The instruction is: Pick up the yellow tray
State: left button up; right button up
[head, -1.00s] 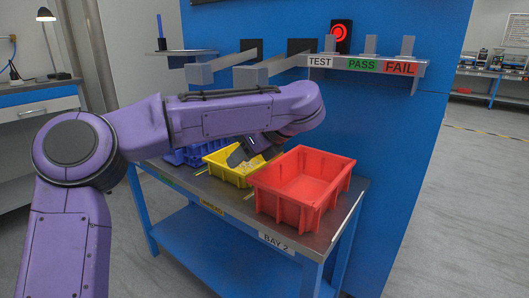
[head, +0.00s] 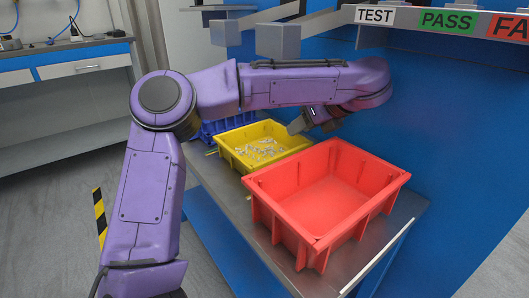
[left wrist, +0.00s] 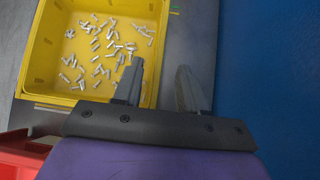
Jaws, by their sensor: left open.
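The yellow tray (head: 232,137) stands on the metal bench between a blue tray and a red tray, with many small pale parts lying in it. In the left wrist view the yellow tray (left wrist: 37,60) fills the upper left. My left gripper (head: 297,125) is above the tray's right end in the head view. In the left wrist view the left gripper (left wrist: 158,78) is open and empty, with one finger over the tray's edge and the other beyond it, over the bench. I cannot tell its exact height over the rim. My right gripper is not in view.
The empty red tray (head: 375,177) stands in front, close to the yellow one. The blue tray (head: 208,128) is behind, partly hidden by my arm. A blue wall (head: 450,150) rises behind the bench (head: 330,275). Grey boxes and a labelled shelf (head: 400,16) hang above.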

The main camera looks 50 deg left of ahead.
pick_arm(q)
jog(key=b+x, duration=0.2)
jog(key=x, duration=0.3)
jog(key=shift+a+f, duration=0.1)
jog(key=shift+a, duration=0.05)
jog(key=shift+s, duration=0.1)
grip_shut()
jog(key=shift+r, duration=0.25)
